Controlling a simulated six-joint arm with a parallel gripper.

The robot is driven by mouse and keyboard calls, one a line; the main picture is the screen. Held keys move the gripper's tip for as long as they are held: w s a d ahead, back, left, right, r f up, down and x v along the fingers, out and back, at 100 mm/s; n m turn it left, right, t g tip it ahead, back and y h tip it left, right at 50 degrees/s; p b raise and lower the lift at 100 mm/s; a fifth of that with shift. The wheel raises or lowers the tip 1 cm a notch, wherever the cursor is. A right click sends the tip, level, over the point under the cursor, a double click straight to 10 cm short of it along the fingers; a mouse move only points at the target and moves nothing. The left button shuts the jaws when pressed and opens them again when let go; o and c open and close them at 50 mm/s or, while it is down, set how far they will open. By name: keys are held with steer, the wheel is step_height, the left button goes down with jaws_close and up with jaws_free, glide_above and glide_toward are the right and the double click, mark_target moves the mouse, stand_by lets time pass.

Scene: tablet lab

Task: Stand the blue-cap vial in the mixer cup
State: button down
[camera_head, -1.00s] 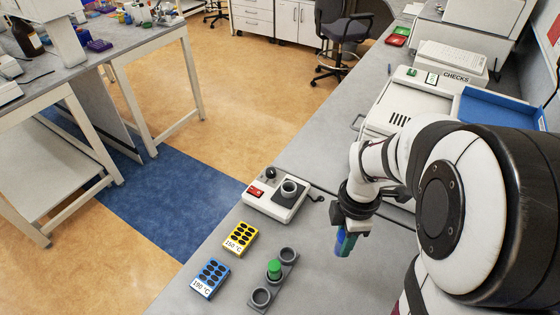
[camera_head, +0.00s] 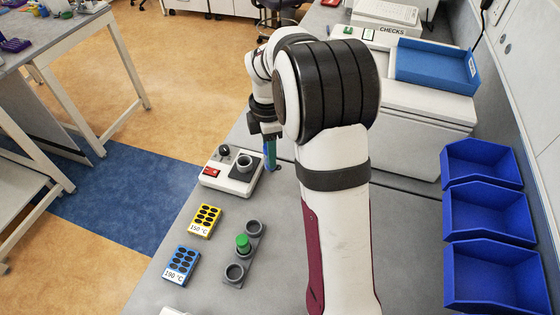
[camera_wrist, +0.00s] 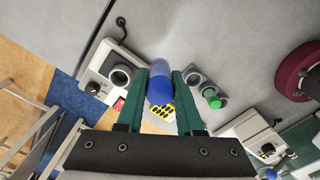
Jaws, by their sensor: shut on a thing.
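My gripper (camera_head: 269,163) is shut on the blue-cap vial (camera_wrist: 159,84), whose blue end shows between the green fingers in the wrist view. In the head view the vial is a thin blue strip beside the fingers, mostly hidden. The mixer (camera_head: 232,174) is a white box with a red switch and a black knob. Its grey cup (camera_head: 245,162) looks empty and stands just left of my gripper. In the wrist view the cup (camera_wrist: 120,76) lies left of the vial, apart from it.
A grey rack (camera_head: 233,283) holds a green-cap vial (camera_head: 243,243) between two open sockets. A yellow block (camera_head: 205,221) and a blue block (camera_head: 181,263) lie to its left. Blue bins (camera_head: 484,213) line the right side. The bench between rack and arm is clear.

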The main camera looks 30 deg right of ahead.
mark_target(243, 153)
steer(key=w+a, duration=0.4)
steer(key=w, duration=0.5)
steer(key=shift+s+f, duration=0.15)
steer(key=shift+f, duration=3.1)
steer(key=shift+f, duration=0.4)
steer(key=shift+c, duration=0.3)
jaws_free()
step_height(243, 153, up, 9)
steer(key=shift+f, duration=0.2)
